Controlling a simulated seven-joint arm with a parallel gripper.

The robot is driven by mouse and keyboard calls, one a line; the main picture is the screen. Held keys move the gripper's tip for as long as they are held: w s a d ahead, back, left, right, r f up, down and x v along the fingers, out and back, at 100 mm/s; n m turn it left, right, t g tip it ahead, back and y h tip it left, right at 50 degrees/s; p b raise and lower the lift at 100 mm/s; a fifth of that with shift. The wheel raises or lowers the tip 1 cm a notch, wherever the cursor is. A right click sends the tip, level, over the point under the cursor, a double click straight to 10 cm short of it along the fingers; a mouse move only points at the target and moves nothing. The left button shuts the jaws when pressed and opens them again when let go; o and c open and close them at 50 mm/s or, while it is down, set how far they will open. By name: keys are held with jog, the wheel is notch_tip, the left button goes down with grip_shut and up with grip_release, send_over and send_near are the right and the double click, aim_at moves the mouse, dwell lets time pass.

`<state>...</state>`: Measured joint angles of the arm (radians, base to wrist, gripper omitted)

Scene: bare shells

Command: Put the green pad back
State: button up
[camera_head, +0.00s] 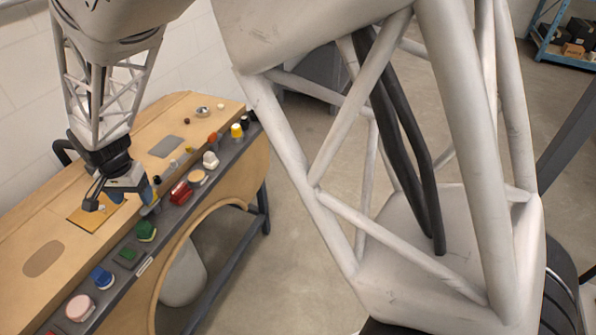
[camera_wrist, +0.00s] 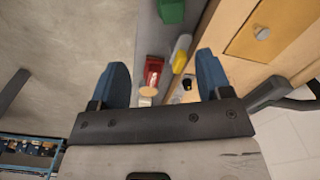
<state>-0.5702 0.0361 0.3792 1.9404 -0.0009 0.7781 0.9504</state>
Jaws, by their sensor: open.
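A green block (camera_head: 146,231) sits on the dark rail along the bench's front edge, with a smaller, flatter dark green piece (camera_head: 128,254) beside it nearer the camera. I cannot tell for sure which is the green pad. One green thing (camera_wrist: 171,10) shows at the top of the wrist view, beyond my fingertips. My gripper (camera_head: 126,200) hangs over the bench's front part, a little behind and left of the green block. In the wrist view my gripper (camera_wrist: 162,80) has its two blue fingers wide apart, with nothing held between them.
The rail also carries a red piece (camera_head: 180,192), a blue piece (camera_head: 102,276), a pink round piece (camera_head: 80,307) and several others, closely spaced. The wooden bench top (camera_head: 60,222) has a yellow-orange square (camera_head: 84,219), a brown oval (camera_head: 43,259) and a grey rectangle (camera_head: 165,146).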

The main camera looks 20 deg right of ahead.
jog(key=s+d+r+n+t, duration=0.1)
jog(key=s+d+r, duration=0.3)
jog(key=d+r, duration=0.5)
jog(key=s+d+r+n, duration=0.1)
jog(key=s+d+r, duration=0.3)
jog(key=d, duration=0.8)
jog(key=s+d+r+n, duration=0.1)
jog(key=s+d+r, duration=0.1)
jog(key=s+d, duration=0.5)
jog(key=s+d+r+n+t, duration=0.1)
jog(key=s+d+r, duration=0.1)
jog(key=s+d, duration=0.6)
jog(key=s, duration=0.4)
jog(key=shift+d+t, duration=0.3)
jog(key=shift+r, duration=0.1)
